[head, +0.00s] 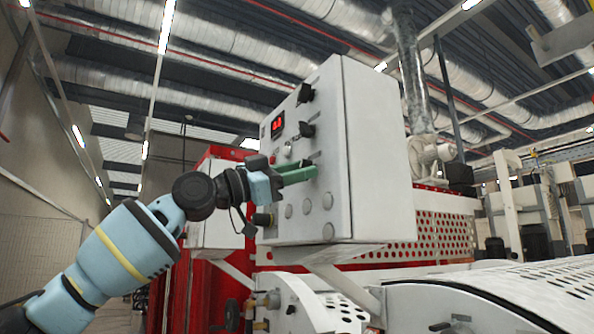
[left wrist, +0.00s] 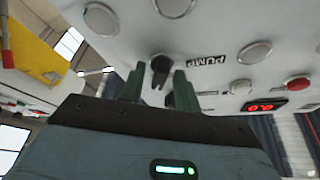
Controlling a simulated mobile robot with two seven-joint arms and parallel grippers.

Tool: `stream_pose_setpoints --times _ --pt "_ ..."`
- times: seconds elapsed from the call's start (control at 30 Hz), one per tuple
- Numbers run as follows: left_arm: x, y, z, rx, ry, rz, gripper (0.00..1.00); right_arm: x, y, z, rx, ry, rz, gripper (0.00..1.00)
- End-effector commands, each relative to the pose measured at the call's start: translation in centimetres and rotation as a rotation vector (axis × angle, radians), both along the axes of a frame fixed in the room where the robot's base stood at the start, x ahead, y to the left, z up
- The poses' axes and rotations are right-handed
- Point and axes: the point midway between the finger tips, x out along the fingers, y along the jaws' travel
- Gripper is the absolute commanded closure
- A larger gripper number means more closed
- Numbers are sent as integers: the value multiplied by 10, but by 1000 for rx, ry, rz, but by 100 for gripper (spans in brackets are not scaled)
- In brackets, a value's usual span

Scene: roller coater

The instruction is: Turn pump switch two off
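A white control box (head: 375,150) carries several black knobs and round caps on its front panel. In the left wrist view, a black rotary switch (left wrist: 161,68) sits on the white panel beside a label reading PUMP; no number is legible. My left gripper (head: 298,174) reaches the panel from the left in the head view, its green fingers at the panel face. In the left wrist view, the fingers of the left gripper (left wrist: 160,88) stand apart, one on each side of the switch, with a gap showing. In the head view the fingers hide this switch. My right gripper is out of view.
A red button (left wrist: 298,84) is right of the label. White perforated machine covers (head: 540,290) lie below right.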

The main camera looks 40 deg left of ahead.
Motion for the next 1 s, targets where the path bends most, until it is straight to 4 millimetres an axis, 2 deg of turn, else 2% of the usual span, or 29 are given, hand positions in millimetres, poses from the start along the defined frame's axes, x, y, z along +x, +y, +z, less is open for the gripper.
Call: stream_pose_setpoints --times 0.03,0.23,0.63,1.0 --pt "0 0 0 0 0 0 75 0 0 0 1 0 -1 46" --pt "0 0 0 0 0 0 100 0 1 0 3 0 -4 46" --pt "-1 0 1 -34 8 1 100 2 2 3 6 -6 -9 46" --pt "-3 -1 2 -196 53 0 100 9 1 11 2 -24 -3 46"
